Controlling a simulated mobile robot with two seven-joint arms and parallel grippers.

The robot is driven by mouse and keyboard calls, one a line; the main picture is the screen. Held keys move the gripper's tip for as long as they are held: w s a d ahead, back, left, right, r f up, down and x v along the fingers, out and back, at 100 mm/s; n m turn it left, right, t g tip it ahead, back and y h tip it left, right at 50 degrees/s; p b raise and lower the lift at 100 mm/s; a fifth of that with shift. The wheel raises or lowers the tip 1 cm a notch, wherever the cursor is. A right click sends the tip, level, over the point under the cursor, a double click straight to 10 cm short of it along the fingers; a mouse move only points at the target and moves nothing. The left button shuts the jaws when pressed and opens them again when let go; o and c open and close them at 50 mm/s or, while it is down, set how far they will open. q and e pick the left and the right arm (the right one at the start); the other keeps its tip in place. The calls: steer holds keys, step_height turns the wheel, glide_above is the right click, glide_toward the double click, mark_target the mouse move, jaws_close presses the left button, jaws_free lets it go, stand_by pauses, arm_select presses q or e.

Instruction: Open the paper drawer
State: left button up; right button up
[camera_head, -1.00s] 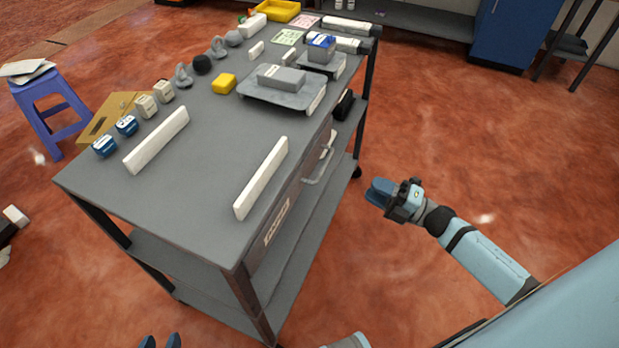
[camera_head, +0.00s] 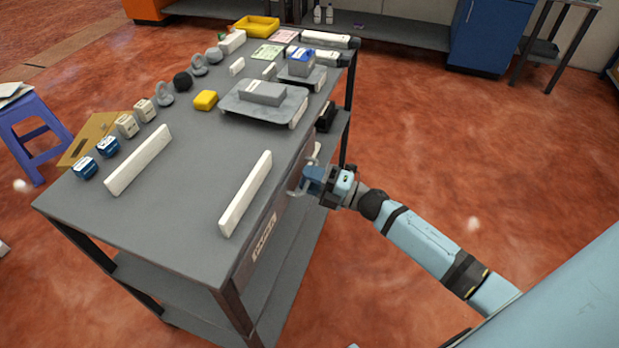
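The paper drawer (camera_head: 278,226) is under the grey top of the cart, on its right side. Its brown front looks flush with the cart side and bears a white label (camera_head: 264,237). A grey bar handle (camera_head: 293,191) sticks out of the front, mostly hidden behind my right gripper. My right gripper (camera_head: 308,182) is at the handle, its blue fingers pointing left toward the drawer front. Whether the fingers are closed around the handle cannot be made out. My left gripper is out of view.
A purple stool (camera_head: 30,125) stands at the left.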

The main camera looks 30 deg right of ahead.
steer(key=shift+w+a, duration=0.1)
jaws_close()
arm_select(q)
steer(key=p, duration=0.2)
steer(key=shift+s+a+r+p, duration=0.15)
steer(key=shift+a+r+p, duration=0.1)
steer(key=shift+p, duration=0.1)
arm_select(e)
steer(key=r+v, duration=0.2)
steer(key=v, duration=0.9)
steer(key=r+v, duration=0.2)
steer(key=v, duration=1)
steer(key=shift+s+d+r, duration=0.25)
steer(key=shift+s, duration=0.2)
jaws_free()
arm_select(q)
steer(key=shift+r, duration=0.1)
